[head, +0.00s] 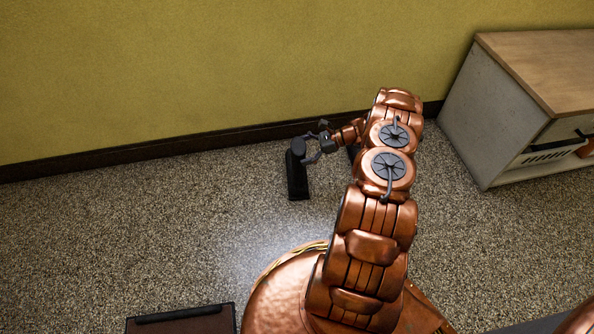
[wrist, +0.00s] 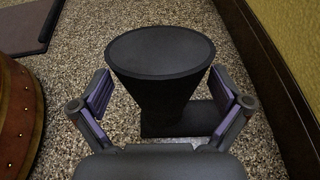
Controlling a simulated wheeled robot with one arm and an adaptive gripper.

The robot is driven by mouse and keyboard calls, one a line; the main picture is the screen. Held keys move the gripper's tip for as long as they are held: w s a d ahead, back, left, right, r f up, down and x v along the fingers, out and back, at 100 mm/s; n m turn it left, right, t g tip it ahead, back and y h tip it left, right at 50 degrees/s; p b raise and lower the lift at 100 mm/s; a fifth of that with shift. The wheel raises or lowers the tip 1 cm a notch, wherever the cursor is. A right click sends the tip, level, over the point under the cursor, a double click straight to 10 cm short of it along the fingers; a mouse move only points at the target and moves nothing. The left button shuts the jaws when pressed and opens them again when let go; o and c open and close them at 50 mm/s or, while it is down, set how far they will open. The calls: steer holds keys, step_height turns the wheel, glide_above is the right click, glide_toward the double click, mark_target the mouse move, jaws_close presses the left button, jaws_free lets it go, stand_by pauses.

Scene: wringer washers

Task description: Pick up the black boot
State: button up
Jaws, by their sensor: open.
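The black boot (head: 297,178) stands upright on the speckled floor near the yellow wall in the head view. In the wrist view the boot (wrist: 160,72) shows its flat round top close up, with its foot pointing away to the right and lower down. My gripper (head: 311,147) is open at the boot's upper part, with one finger on either side of it. In the wrist view the open fingers of my gripper (wrist: 161,92) flank the shaft, with a visible gap on each side.
A dark baseboard (head: 150,154) runs along the wall behind the boot. A cabinet (head: 490,120) with a wooden top stands at right. A dark flat object (head: 180,321) lies at the bottom. A small dark thing (head: 353,152) is partly hidden behind my arm. Floor left of the boot is clear.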

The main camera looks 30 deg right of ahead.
steer(key=shift+x, duration=0.9)
steer(key=shift+c, duration=0.4)
steer(key=shift+r, duration=0.1)
steer(key=c, duration=1.5)
steer(key=shift+o, duration=0.2)
